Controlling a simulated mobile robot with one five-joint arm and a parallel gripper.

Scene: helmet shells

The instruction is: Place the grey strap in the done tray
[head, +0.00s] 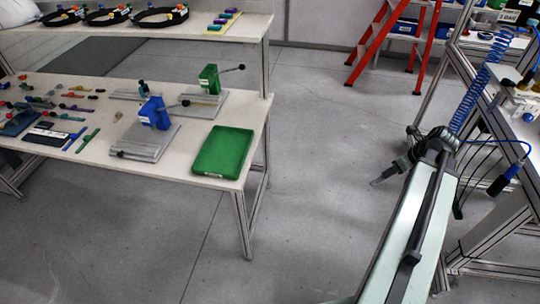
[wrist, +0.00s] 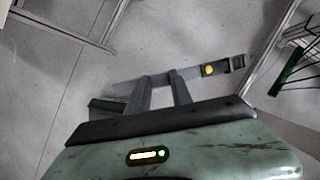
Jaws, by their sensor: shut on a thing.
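My gripper (wrist: 158,80) is shut on the grey strap (wrist: 227,66) in the wrist view. The strap is a flat grey band with a yellow round spot and a dark end, sticking out to the right of the fingers. In the head view my gripper (head: 385,175) is over the floor, right of the workbench and apart from it; the strap is too small to make out there. The green tray (head: 223,152), which I take for the done tray, lies at the bench's right front corner and looks empty.
The workbench (head: 182,178) holds a blue press (head: 154,113), a green press (head: 209,79) and several small coloured parts at left. A shelf (head: 230,30) with black bands is behind. A red ladder (head: 385,40) stands at the back. Another bench is at right. Floor between is clear.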

